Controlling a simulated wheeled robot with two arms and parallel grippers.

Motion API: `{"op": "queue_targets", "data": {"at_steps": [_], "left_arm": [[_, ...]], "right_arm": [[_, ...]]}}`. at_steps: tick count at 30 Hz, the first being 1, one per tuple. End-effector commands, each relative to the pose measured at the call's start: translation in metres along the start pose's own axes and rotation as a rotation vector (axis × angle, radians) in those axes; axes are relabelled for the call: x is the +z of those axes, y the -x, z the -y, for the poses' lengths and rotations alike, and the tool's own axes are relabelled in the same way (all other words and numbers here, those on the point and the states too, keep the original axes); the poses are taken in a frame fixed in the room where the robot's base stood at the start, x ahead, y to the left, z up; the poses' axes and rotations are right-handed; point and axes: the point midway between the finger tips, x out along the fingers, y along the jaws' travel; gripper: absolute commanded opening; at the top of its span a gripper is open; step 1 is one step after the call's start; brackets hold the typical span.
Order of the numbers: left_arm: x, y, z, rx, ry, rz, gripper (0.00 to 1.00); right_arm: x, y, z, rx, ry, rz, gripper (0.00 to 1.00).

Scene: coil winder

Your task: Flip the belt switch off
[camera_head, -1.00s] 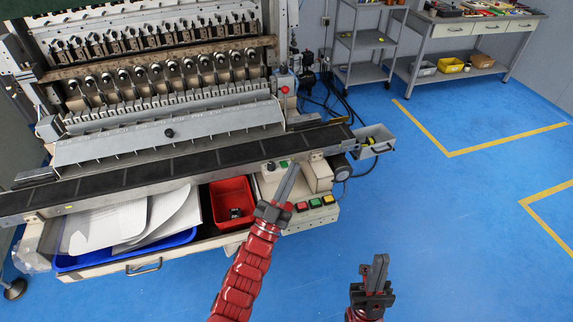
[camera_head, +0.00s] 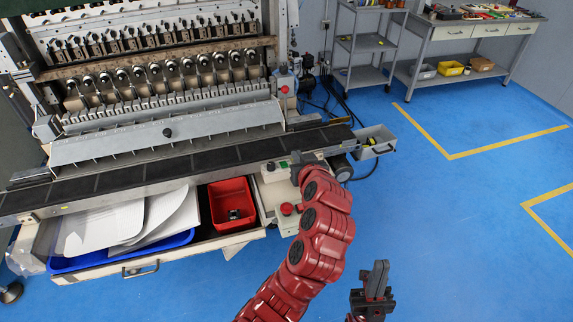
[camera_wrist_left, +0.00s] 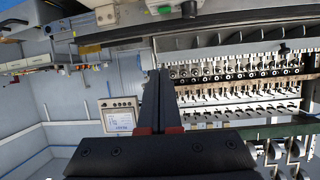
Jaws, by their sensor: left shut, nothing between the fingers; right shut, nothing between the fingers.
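The black belt conveyor (camera_head: 180,165) runs along the front of the winder. Below its right end is a pale control panel with a dark knob (camera_head: 270,167) and a green button (camera_head: 283,164); I cannot tell surely which one is the belt switch. A green part (camera_wrist_left: 165,9) and a dark knob (camera_wrist_left: 189,9) show at the top of the left wrist view. My left gripper (camera_head: 298,158) is just right of this panel, largely hidden behind its own red arm; its fingers (camera_wrist_left: 157,75) are shut and empty. My right gripper (camera_head: 379,268) is shut and empty, low over the floor.
A red emergency button (camera_head: 287,208) sits on the lower box, whose other buttons my left arm hides. A red bin (camera_head: 232,204) and a blue tray (camera_head: 75,263) with white sheets lie left. A grey drawer bin (camera_head: 376,141) juts out right. The floor farther right is clear.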

Motion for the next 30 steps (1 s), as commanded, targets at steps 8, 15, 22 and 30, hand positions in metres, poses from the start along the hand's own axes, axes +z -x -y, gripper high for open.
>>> {"op": "queue_targets", "data": {"at_steps": [8,15,22,30], "left_arm": [[0.006,0.015,0.009,-0.065,0.062,0.076,0.00],[0.006,0.014,0.009,-0.066,0.061,0.077,0.00],[0.006,0.003,0.011,-0.071,0.059,0.079,0.00],[0.008,-0.048,0.014,-0.069,0.058,0.080,0.00]], "right_arm": [[0.000,0.002,0.000,0.000,0.000,0.000,0.00],[0.000,0.002,0.000,0.000,0.000,0.000,0.00],[-0.001,-0.004,0.000,0.000,0.000,0.000,0.00],[-0.004,-0.024,-0.001,0.000,0.000,0.000,0.00]]}}
